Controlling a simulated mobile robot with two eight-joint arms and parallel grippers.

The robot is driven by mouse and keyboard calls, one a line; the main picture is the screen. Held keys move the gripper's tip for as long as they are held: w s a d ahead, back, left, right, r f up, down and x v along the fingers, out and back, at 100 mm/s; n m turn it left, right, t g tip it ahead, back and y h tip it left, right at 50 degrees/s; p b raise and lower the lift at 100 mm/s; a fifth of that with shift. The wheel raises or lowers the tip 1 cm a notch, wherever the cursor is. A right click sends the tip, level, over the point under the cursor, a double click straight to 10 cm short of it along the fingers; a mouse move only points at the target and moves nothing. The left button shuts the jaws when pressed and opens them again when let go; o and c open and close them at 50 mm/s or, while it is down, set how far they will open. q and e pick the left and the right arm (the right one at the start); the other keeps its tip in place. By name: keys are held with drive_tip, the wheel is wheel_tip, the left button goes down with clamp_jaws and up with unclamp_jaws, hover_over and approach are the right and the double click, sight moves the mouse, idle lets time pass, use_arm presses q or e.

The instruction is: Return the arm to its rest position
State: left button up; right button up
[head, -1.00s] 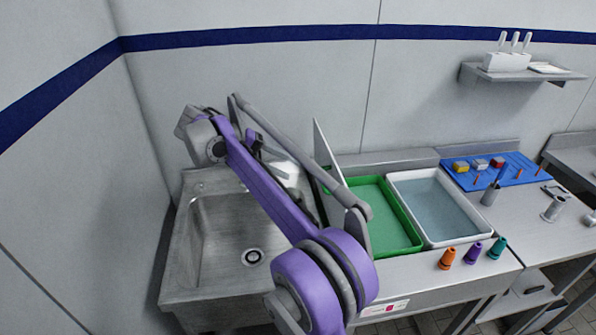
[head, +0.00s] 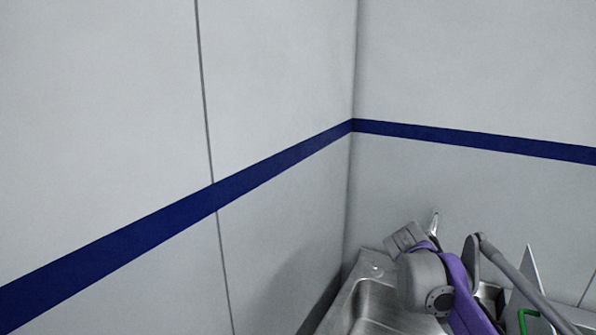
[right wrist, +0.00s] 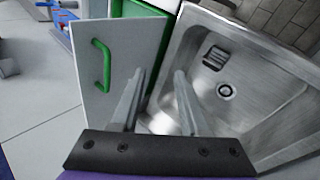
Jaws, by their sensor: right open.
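My right arm (head: 462,295) shows purple and grey at the lower right of the head view, reaching over the sink. In the right wrist view my right gripper (right wrist: 160,75) has its two grey fingers apart, with nothing between them. It is above the sink's near side, next to an upright pale panel (right wrist: 125,62) with a green handle (right wrist: 101,65). I cannot tell whether a finger touches the panel. My left gripper is in neither view.
The steel sink (head: 372,298) lies under the arm, and its drain (right wrist: 225,90) shows in the right wrist view. Plain walls with a blue stripe (head: 265,180) meet in a corner behind it.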

drive_tip(key=s+a+f+n+t+y, duration=0.3)
drive_tip(key=s+a+f+t+y, duration=0.4)
drive_tip(key=s+a+f, duration=0.8)
wheel_tip(320, 180, down, 2)
drive_tip(key=shift+a+f+t, duration=0.25)
drive_tip(key=shift+a+t, duration=0.15)
drive_tip(key=shift+a, duration=0.05)
drive_tip(key=shift+d, duration=0.1)
